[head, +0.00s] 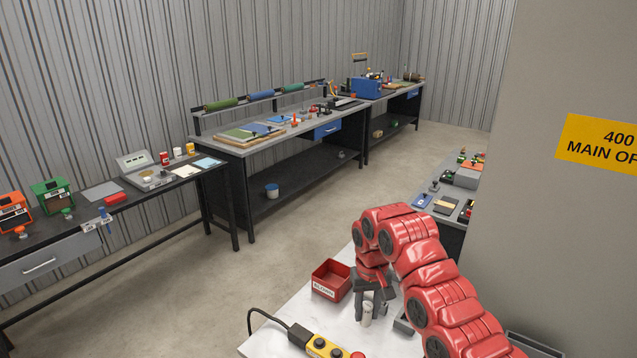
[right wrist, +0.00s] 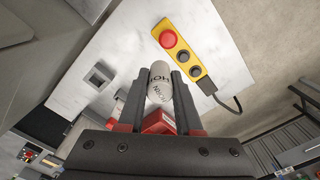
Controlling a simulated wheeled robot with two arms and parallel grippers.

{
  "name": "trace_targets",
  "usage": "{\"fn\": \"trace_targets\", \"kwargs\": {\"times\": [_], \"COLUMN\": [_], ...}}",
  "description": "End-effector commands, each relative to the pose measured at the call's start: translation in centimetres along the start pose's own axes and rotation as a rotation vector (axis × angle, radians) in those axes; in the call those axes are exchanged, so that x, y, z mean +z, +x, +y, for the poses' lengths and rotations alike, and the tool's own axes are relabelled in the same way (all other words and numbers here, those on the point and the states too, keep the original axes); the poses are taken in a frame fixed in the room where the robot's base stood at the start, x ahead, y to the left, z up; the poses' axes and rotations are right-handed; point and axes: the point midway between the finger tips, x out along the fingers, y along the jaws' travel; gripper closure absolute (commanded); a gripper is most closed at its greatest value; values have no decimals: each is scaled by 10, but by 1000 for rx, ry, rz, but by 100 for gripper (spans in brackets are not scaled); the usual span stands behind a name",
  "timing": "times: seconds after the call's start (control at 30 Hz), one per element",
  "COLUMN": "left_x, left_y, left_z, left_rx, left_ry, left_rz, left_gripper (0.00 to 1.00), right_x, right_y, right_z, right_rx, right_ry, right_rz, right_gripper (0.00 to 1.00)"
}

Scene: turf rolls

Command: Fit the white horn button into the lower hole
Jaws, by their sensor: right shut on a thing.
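My right gripper (head: 372,307) is shut on the white horn button (head: 366,315), a small white cylinder, above the white table. In the right wrist view the horn button (right wrist: 159,82) sits between the fingertips of my gripper (right wrist: 158,88), with dark lettering reading HORN on it. The yellow control box (head: 327,346) lies on the table at the lower edge of the head view. In the right wrist view the yellow box (right wrist: 188,62) shows a red knob and two dark round spots; I cannot tell whether these are holes or buttons. My left gripper is not in view.
A red labelled bin (head: 331,280) stands on the white table (head: 285,315) near my right gripper. A small grey block (right wrist: 100,77) lies on the table. A black cable (head: 262,314) runs from the yellow box. Workbenches stand along the far wall.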

Motion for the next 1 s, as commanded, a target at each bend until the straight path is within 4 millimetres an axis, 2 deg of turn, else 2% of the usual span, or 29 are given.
{"fn": "trace_targets", "kwargs": {"times": [0.03,0.1,0.27,0.6,1.0], "left_x": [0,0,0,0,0], "left_y": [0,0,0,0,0], "left_z": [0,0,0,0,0], "left_rx": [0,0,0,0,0], "left_ry": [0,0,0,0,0], "left_rz": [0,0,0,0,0], "left_gripper": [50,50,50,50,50], "right_x": [-6,-12,-21,-44,-52], "right_y": [-13,-27,-51,-60,-63], "right_z": [16,34,65,71,73], "right_rx": [8,6,2,0,-1], "right_ry": [29,64,130,130,132], "right_rz": [5,6,4,1,0], "right_gripper": [100,100,100,100,100]}}
